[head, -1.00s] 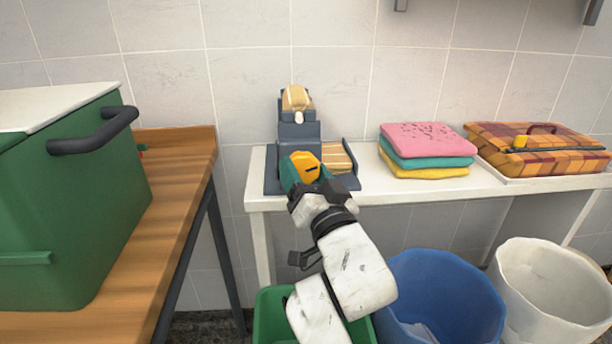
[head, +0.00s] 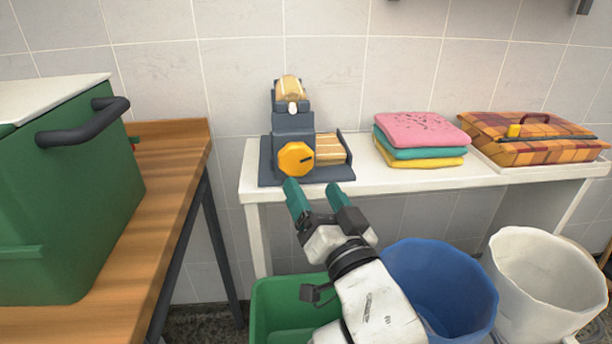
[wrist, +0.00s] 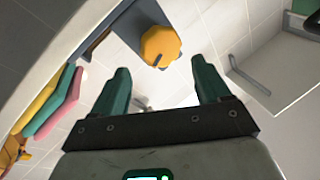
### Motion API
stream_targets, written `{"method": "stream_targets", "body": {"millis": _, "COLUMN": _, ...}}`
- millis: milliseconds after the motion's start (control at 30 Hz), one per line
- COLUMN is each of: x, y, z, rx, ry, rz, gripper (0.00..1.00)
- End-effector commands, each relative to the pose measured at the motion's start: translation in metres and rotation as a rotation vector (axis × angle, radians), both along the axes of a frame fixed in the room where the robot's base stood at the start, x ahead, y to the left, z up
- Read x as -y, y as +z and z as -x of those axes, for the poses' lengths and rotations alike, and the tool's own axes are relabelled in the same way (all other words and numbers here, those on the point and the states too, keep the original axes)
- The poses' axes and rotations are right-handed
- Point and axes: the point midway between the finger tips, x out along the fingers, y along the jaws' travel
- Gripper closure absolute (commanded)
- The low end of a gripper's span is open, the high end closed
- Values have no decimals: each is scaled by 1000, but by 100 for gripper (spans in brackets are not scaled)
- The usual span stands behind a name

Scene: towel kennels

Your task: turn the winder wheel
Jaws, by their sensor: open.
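The winder is a dark blue-grey device (head: 285,124) on the left end of the white table. Its yellow wheel (head: 295,159), many-sided with a dark mark on its face, is on the front, beside a striped cream roll (head: 330,149). The wheel also shows in the wrist view (wrist: 160,46), beyond the fingertips. My gripper (head: 313,186) is open, its green fingers apart and empty. In the head view it is below and slightly right of the wheel, at the table's front edge. In the wrist view a gap separates the fingers from the wheel (wrist: 166,84).
Folded pink, teal and yellow towels (head: 420,140) and a plaid basket (head: 530,140) stand right on the white table (head: 400,178). Green (head: 270,300), blue (head: 440,290) and white (head: 545,285) bins are below. A green box (head: 70,200) is on the wooden table (head: 165,190) at left.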

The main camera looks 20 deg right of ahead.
Motion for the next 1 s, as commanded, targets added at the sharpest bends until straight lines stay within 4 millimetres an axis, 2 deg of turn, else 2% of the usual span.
{"method": "stream_targets", "body": {"millis": 100, "x": -1, "y": -5, "z": 18, "rx": -1, "ry": 0, "rz": 1, "gripper": 24}}
{"method": "stream_targets", "body": {"millis": 300, "x": -1, "y": -7, "z": 32, "rx": -1, "ry": -1, "rz": 1, "gripper": 24}}
{"method": "stream_targets", "body": {"millis": 1000, "x": -1, "y": -7, "z": 33, "rx": 0, "ry": -1, "rz": 0, "gripper": 24}}
